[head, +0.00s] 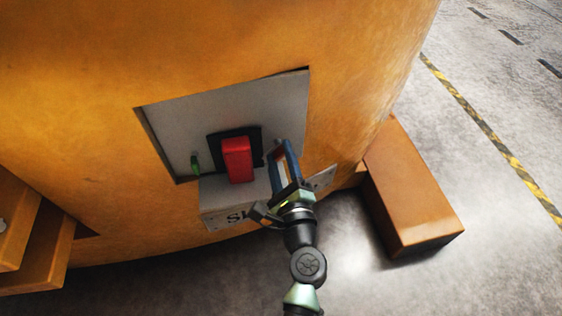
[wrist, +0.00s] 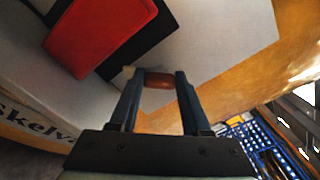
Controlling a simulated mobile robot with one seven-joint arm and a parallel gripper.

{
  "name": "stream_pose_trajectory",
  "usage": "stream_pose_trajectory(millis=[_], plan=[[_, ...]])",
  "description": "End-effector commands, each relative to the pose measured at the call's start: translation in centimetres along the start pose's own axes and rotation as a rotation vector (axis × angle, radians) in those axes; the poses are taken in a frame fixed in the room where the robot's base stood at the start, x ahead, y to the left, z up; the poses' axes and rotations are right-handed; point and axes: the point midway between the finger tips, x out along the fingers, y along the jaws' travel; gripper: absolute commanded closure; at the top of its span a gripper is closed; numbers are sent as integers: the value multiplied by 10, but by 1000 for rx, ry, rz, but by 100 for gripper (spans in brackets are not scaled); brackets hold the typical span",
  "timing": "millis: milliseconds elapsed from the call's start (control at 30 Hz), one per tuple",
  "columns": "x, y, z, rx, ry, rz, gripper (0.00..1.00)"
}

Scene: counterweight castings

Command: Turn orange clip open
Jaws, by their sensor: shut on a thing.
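The orange clip (wrist: 159,80) shows in the wrist view as a small orange-brown piece between my fingertips. My gripper (wrist: 157,77) is shut on it, with one blue-sided finger on each side. In the head view my gripper (head: 279,150) reaches up to the grey recessed panel (head: 277,104), just right of the red block (head: 238,160). The clip is mostly hidden there behind the fingers. A green clip (head: 195,164) stands upright on the left side of the red block.
The red block sits on a black plate inside a recess of the large orange casting (head: 75,110). A lettered grey ledge (head: 220,198) lies below it. An orange block (head: 412,190) sits on the floor at right. Open floor (head: 490,110) extends beyond.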

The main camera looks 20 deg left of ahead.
Motion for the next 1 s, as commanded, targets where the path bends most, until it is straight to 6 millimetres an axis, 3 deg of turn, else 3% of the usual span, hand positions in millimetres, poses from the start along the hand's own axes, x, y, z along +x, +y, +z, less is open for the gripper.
stream_pose_trajectory(millis=[600, 1000], plan=[[-1, 5, -3, -545, 1, 1, 100], [-1, 4, -3, -718, 2, 2, 100]])
